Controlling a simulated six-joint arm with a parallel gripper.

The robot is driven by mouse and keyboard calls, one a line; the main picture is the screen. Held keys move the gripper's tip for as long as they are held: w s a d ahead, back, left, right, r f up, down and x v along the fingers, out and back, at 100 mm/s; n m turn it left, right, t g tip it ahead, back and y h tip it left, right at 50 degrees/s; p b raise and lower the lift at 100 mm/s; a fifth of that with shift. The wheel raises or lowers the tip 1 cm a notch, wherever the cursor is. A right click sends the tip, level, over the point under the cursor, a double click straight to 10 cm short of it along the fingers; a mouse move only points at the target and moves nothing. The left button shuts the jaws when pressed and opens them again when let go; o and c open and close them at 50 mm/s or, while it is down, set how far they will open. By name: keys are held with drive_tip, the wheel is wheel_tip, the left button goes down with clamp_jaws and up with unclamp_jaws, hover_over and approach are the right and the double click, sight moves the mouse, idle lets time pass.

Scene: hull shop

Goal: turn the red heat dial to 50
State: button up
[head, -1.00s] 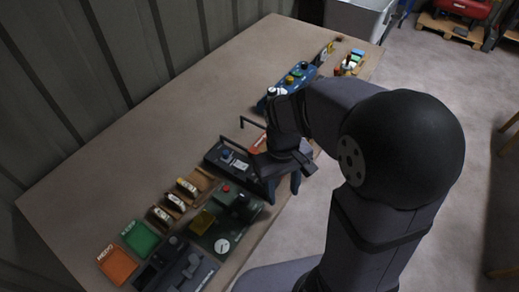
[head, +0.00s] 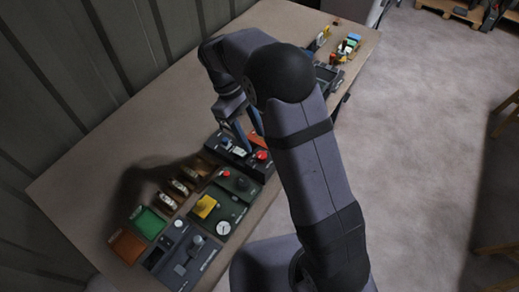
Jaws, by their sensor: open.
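A red round knob (head: 262,155), which looks like the red heat dial, sits on the right part of a dark control box (head: 240,166) near the front edge of the bench. Its scale marks are too small to read. My gripper (head: 255,142) is open and points down over this box, with its fingers just behind the knob in the head view. I cannot tell whether a finger touches the box or the knob. My arm hides part of the box's right side.
A green panel (head: 238,208) with a yellow block, white gauge and small red button stands in front of the box. Small coloured items (head: 350,45) stand at the far end.

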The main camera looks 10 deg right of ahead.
sight(261, 154)
drive_tip(key=shift+p+x, duration=1.05)
drive_tip(key=shift+x, duration=2.35)
drive_tip(key=c, duration=1)
